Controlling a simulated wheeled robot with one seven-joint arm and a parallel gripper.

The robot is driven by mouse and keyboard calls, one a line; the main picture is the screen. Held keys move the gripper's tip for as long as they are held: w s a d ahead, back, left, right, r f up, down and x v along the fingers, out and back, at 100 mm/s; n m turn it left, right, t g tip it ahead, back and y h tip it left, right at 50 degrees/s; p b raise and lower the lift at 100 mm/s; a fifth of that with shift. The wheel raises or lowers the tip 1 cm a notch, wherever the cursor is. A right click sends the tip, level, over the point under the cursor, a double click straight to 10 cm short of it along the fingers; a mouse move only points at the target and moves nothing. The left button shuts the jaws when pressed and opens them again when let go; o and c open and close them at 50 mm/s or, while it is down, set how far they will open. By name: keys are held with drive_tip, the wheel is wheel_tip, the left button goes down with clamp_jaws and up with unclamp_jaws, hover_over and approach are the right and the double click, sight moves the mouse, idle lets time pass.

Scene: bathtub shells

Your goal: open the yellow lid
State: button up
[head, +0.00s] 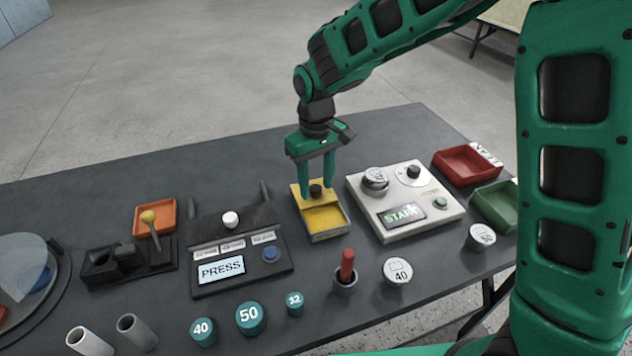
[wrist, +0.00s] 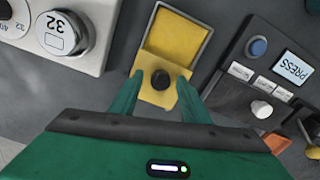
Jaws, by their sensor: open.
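The yellow lid (head: 321,202) with a round black knob (head: 316,189) covers the back part of a small yellow box (head: 326,224) on the dark table. The box's front part shows a yellow surface inside a grey rim. In the wrist view, the lid (wrist: 162,64) and its black knob (wrist: 161,79) are also plain. My gripper (head: 316,191) points down over the lid, its green fingers on either side of the knob. In the wrist view, a gap shows between the knob and each finger of my gripper (wrist: 162,82). I cannot tell whether the fingertips touch the lid.
A white START panel (head: 394,230) with knobs stands close right of the box. A black PRESS panel (head: 240,258) stands close left. Red (head: 466,164) and green trays lie far right.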

sight(317, 187)
wheel_tip(317, 187, up, 11)
drive_tip(key=shift+f, duration=0.15)
drive_tip(key=shift+w, duration=0.1)
idle(0.3)
drive_tip(key=s+d+r+m, duration=0.1)
drive_tip(key=s+d+m, duration=0.25)
drive_tip(key=d, duration=0.95)
drive_tip(key=s+d+r+m, duration=0.1)
drive_tip(key=s+d+m, duration=0.3)
drive_tip(key=d, duration=0.8)
drive_tip(key=s+d+f+m, duration=0.2)
drive_tip(key=s+d, duration=0.4)
drive_tip(key=s, duration=0.4)
drive_tip(key=s+d+f+m, duration=0.2)
drive_tip(key=s+d, duration=0.4)
drive_tip(key=s, duration=0.4)
drive_tip(key=shift+s+m, duration=0.35)
drive_tip(key=shift+m, duration=0.2)
drive_tip(key=shift+d, duration=0.1)
